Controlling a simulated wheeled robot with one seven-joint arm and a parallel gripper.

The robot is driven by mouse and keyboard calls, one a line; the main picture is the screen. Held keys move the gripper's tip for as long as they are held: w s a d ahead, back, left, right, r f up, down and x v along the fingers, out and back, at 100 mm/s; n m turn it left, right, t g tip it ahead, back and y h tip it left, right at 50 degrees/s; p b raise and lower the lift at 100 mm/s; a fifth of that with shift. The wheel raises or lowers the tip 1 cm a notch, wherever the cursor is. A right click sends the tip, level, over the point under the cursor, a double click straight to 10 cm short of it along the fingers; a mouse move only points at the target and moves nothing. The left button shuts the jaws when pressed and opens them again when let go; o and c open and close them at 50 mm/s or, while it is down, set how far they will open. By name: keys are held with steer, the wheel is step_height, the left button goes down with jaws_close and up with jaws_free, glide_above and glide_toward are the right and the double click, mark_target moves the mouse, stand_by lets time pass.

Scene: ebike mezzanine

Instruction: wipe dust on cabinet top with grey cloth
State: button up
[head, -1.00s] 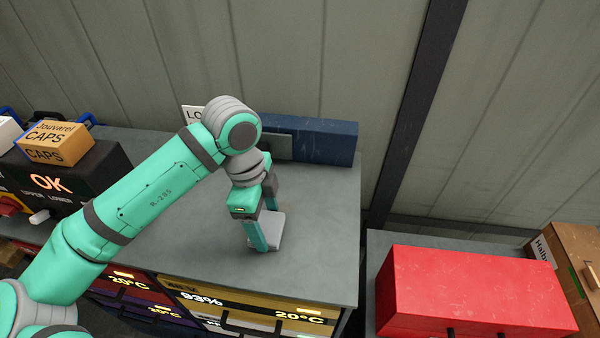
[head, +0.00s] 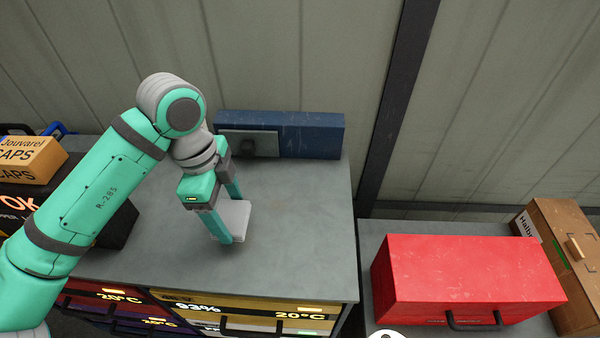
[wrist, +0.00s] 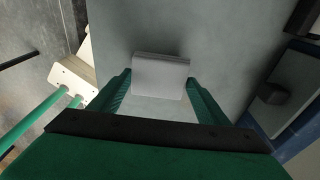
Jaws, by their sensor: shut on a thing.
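My gripper (head: 231,217) is shut on the grey cloth (head: 237,214), a light grey, block-like pad. The cloth is low over the grey cabinet top (head: 300,225), left of its middle; it appears to touch the surface, but I cannot be sure. In the wrist view the cloth (wrist: 160,76) sits between the two green fingers of my gripper (wrist: 158,86). The cabinet top looks lightly mottled; I cannot pick out a distinct dust patch. Part of the top behind my arm is hidden.
A dark blue box (head: 312,136) with a grey plate (head: 250,144) stands at the back of the cabinet. A cardboard caps box (head: 30,160) sits on a black case at left. A red case (head: 470,280) and a brown box (head: 560,250) stand right, across a gap. The right part is clear.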

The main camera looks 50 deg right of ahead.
steer(key=shift+a+r, duration=0.15)
steer(key=shift+r, duration=2)
steer(key=shift+w+f, duration=0.1)
